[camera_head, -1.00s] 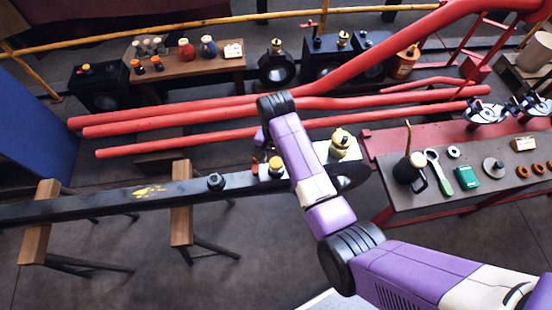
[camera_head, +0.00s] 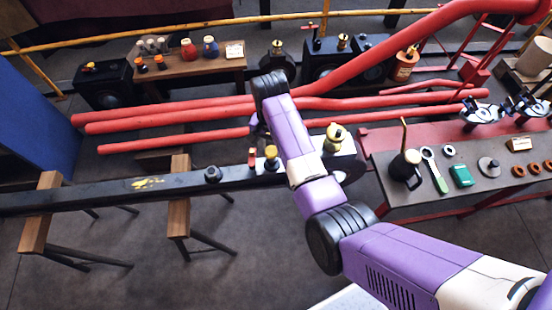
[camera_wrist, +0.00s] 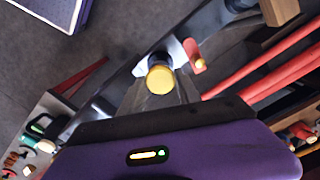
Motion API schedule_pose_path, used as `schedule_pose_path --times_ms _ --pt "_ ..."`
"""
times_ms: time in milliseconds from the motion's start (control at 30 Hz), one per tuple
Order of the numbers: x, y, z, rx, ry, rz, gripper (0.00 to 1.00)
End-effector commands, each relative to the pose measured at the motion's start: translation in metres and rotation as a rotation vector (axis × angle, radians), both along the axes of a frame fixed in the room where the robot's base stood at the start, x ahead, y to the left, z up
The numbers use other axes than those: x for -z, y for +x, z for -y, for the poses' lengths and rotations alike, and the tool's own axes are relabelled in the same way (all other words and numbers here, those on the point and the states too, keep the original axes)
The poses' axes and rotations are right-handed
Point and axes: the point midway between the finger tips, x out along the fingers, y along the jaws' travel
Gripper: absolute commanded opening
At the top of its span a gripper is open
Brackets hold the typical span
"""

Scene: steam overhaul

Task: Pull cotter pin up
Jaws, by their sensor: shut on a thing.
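My gripper (camera_wrist: 161,97) is at the lower middle of the wrist view, its grey fingers close together beyond the purple housing. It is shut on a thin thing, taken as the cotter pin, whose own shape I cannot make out. A yellow-topped round knob (camera_wrist: 160,76) stands just beyond the fingertips, beside a red tab with a yellow knob (camera_wrist: 196,58). In the head view the yellow knob (camera_head: 271,152) and the red tab (camera_head: 252,158) sit on the dark beam (camera_head: 110,192). There my wrist hides the fingertips.
A brass oiler (camera_head: 334,138) stands right of my wrist. Red pipes (camera_head: 180,122) run behind the beam. A grey-topped bench (camera_head: 440,200) with tools is at the right. Wooden trestles (camera_head: 180,205) support the beam. A wooden table (camera_head: 192,66) with bottles stands behind.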

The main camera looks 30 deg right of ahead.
Motion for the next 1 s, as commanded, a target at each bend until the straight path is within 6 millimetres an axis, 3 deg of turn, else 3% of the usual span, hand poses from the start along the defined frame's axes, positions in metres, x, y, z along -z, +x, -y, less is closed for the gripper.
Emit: schedule_pose_path --times_ms 33,200,667,700,800,1000 --pt "-0.014 0.004 0.000 0.000 0.000 0.003 0.00" --pt "-0.024 0.003 0.000 0.000 0.000 0.003 0.00" --pt "-0.029 0.004 0.001 0.000 -0.001 0.006 0.00" --pt "-0.029 0.004 0.001 0.001 -0.001 0.005 0.47" --pt "-0.028 0.004 0.000 0.000 -0.001 0.005 0.61" --pt "-0.026 0.003 0.000 0.000 0.000 0.003 0.61"
